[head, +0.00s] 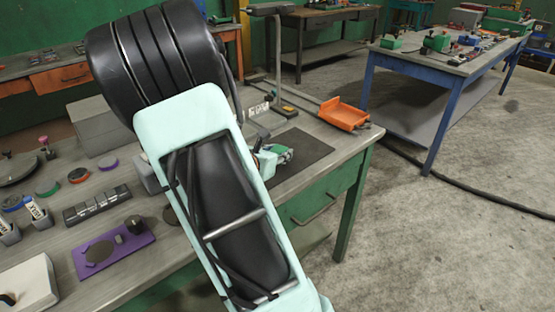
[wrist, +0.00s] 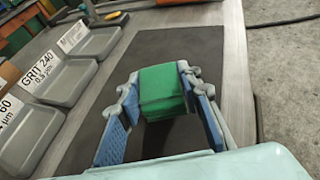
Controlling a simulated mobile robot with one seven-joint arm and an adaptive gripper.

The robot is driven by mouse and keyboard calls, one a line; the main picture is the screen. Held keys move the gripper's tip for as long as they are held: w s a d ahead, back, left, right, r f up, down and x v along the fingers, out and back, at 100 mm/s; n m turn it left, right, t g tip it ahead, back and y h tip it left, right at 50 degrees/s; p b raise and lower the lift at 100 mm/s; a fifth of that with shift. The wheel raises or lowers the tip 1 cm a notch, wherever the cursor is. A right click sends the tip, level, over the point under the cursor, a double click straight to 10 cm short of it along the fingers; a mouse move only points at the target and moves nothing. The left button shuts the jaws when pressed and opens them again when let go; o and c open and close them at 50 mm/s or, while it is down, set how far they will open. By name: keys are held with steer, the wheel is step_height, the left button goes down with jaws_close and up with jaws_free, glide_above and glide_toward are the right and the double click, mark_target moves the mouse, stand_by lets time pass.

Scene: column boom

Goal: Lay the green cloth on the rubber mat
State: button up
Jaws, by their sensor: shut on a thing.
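The green cloth (wrist: 162,88) is a folded, block-like bundle between the blue-padded fingers of my gripper (wrist: 163,112) in the wrist view. My gripper is shut on it. The dark rubber mat (wrist: 135,50) lies flat on the bench behind and below the cloth. In the head view my gripper (head: 271,158) is over the left part of the mat (head: 312,150), mostly hidden by my arm. Whether the cloth touches the mat I cannot tell.
Grey trays with grit labels (wrist: 58,80) line the mat's left side in the wrist view. An orange bin (head: 344,114) sits beyond the mat near the bench's right edge. A purple board (head: 115,247) and small parts lie on the bench at left.

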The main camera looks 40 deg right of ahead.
steer(key=shift+f, duration=0.9)
steer(key=shift+f, duration=0.2)
steer(key=o, duration=1.1)
steer(key=shift+o, duration=0.2)
steer(key=shift+r, duration=0.1)
steer(key=shift+r, duration=0.2)
steer(key=p+v, duration=0.2)
steer(key=v, duration=1)
steer(key=shift+a, duration=0.1)
steer(key=shift+w, duration=0.1)
